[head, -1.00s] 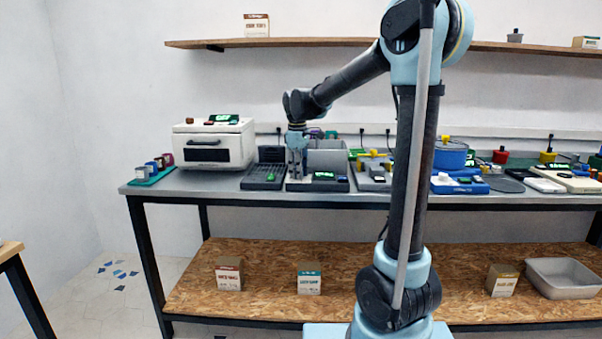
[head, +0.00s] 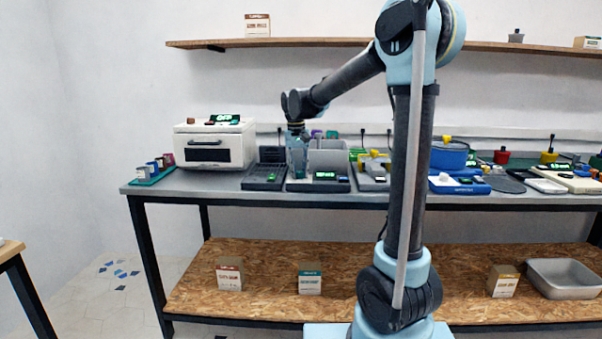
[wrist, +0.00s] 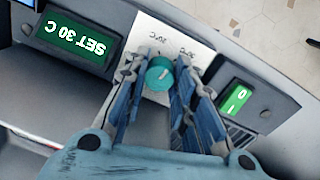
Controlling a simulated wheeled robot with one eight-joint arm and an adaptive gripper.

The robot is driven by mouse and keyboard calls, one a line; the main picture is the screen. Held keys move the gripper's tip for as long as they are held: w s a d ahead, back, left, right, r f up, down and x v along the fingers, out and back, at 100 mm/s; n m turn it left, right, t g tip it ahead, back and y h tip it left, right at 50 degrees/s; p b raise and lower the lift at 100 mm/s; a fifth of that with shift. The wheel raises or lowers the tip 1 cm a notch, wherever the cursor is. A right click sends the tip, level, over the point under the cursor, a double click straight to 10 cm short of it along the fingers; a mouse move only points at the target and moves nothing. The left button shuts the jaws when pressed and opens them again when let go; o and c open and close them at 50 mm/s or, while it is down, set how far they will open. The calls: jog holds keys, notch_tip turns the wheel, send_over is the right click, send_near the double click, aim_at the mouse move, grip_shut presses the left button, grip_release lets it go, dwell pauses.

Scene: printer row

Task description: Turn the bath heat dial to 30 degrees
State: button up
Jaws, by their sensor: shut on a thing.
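The bath heat dial is a round teal knob (wrist: 160,74) with a pale pointer mark, on a white plate (wrist: 190,45) with small temperature labels that I cannot read surely. My gripper (wrist: 161,80) has its two fingers on either side of the dial, shut on it, pointing down. The green display (wrist: 75,44) beside the plate reads "SET 30 C", slightly tilted. In the head view my gripper (head: 297,174) is over the grey bath unit (head: 327,156), and the dial is hidden there. The unit's display (head: 325,175) is lit.
A dark unit (head: 264,178) stands close on the left and another grey unit (head: 372,180) close on the right. A white oven (head: 214,146) is farther left. A small green-lit switch (wrist: 237,98) sits near the fingers.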

jog(key=m, duration=0.6)
jog(key=shift+w, duration=0.1)
jog(key=shift+m+g, duration=0.3)
jog(key=shift+m, duration=0.1)
jog(key=o, duration=1.1)
jog(key=r, duration=1.2)
jog(key=shift+w+a, duration=0.2)
jog(key=shift+a, duration=0.15)
